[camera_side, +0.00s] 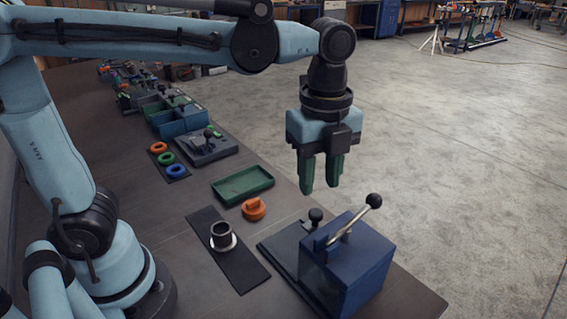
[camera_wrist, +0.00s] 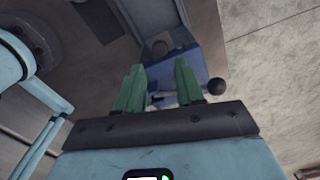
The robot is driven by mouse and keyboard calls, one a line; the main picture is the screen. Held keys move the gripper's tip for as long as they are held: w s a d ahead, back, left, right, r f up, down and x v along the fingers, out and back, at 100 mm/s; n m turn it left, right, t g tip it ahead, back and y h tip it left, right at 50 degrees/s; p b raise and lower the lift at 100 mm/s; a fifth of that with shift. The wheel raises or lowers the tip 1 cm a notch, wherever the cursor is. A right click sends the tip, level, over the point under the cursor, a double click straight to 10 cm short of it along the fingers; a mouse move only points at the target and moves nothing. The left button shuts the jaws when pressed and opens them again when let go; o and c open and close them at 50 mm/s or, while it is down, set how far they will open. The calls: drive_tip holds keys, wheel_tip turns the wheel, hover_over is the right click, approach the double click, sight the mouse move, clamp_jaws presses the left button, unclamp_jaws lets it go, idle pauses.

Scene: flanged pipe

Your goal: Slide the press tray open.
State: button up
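The press is a blue box (camera_side: 347,262) at the table's front right corner, with a silver lever ending in a black ball (camera_side: 374,200). A dark flat plate (camera_side: 280,246) extends from its left side; I cannot tell whether this is the tray or the base. A black knob (camera_side: 315,215) stands beside the box. My gripper (camera_side: 320,182) points down above the knob and press, apart from both. Its green fingers are open and empty. In the wrist view, the blue press (camera_wrist: 205,55) and lever ball (camera_wrist: 216,86) show beyond the fingers (camera_wrist: 159,66).
A dark mat with a flanged pipe (camera_side: 222,237), an orange part (camera_side: 254,209) and a green tray (camera_side: 243,185) lie left of the press. Coloured rings (camera_side: 168,158), a grey fixture (camera_side: 206,147) and blue bins (camera_side: 180,120) are farther back. Open floor lies right of the table.

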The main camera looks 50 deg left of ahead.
sight(316, 212)
drive_tip(key=shift+f, duration=3.15)
clamp_jaws()
